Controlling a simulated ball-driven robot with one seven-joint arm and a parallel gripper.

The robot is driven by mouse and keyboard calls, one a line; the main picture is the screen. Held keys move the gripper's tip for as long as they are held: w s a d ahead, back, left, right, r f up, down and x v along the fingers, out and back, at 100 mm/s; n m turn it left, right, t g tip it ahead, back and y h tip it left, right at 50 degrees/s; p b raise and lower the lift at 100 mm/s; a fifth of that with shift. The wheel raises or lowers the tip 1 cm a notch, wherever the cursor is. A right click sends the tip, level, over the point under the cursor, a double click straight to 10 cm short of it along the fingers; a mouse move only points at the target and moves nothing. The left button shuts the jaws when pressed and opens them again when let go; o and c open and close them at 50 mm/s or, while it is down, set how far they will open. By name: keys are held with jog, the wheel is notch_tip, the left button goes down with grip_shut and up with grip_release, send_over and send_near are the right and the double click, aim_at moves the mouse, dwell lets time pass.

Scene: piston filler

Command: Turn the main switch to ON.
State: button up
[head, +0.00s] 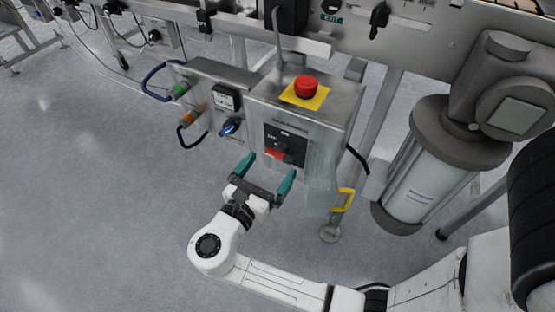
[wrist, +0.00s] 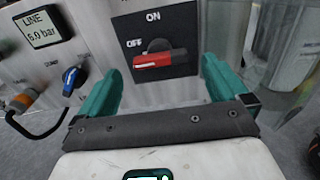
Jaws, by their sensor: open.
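The main switch is a red handle (wrist: 160,59) on a black plate (wrist: 154,34) marked ON at the top and OFF at the left. In the wrist view the handle lies roughly horizontal, with one end toward OFF. In the head view the red handle (head: 276,154) shows on the front of the grey control box (head: 322,137). My gripper (head: 269,170) is open, with green fingers apart and nothing between them. It is in front of and below the switch, and the handle appears between the fingertips in the wrist view (wrist: 158,78), apart from them.
A red emergency button (head: 305,86) on a yellow plate tops the box. To the left are a pressure display (head: 226,98), a blue knob (head: 230,127), and green (head: 180,90) and orange (head: 190,118) connectors with cables. A yellow handle (head: 346,200) is at the right. The floor at left is clear.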

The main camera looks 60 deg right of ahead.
aim_at(277, 158)
jog(key=shift+d+b, duration=0.6)
jog(key=shift+d, duration=1.6)
jog(key=c, duration=1.1)
